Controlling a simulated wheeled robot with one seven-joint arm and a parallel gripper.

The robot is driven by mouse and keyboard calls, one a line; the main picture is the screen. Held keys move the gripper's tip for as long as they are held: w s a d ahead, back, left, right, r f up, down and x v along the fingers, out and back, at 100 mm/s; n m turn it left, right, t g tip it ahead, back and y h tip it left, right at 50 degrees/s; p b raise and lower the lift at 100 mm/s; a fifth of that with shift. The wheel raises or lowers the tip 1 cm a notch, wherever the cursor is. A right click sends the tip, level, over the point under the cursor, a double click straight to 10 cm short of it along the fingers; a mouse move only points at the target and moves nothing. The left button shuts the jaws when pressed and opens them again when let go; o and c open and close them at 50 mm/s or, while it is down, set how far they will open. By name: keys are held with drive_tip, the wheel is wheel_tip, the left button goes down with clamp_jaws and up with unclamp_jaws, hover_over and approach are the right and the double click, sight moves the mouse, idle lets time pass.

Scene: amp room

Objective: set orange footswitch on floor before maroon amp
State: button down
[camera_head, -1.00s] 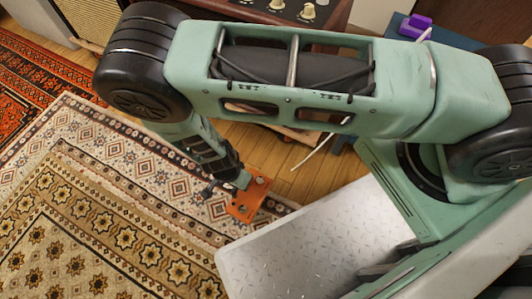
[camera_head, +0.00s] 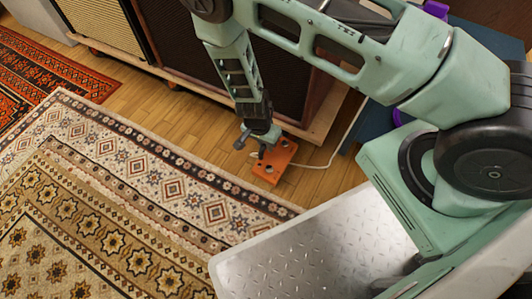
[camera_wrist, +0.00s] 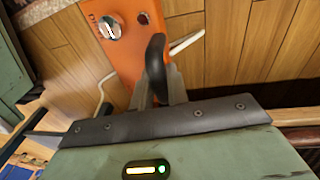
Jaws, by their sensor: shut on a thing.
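The orange footswitch (camera_head: 282,161) is in my gripper (camera_head: 262,150), over the wooden floor between the rug and a dark-fronted amp with reddish-brown sides (camera_head: 319,108), likely the maroon amp. In the wrist view the footswitch (camera_wrist: 127,62) is a flat orange box with a silver button, and my gripper (camera_wrist: 163,88) is shut on its edge. I cannot tell whether its underside touches the floor. My arm hides part of the amp.
A patterned rug (camera_head: 110,190) covers the floor at left and front. A tan-grille amp (camera_head: 100,28) stands at the back left. A white cable (camera_head: 335,150) runs along the floor to the right. Bare wooden floor (camera_head: 165,120) lies before the amps.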

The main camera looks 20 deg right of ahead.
sight(266, 151)
drive_tip(key=shift+f+b, duration=1.4)
drive_tip(key=shift+f, duration=0.55)
drive_tip(key=shift+w+d+f+b, duration=0.15)
drive_tip(key=shift+f+b, duration=0.25)
drive_tip(key=shift+b, duration=0.2)
drive_tip(key=shift+r, duration=0.1)
drive_tip(key=c, duration=1.4)
unclamp_jaws()
drive_tip(key=shift+o, duration=0.2)
drive_tip(key=shift+r, duration=0.15)
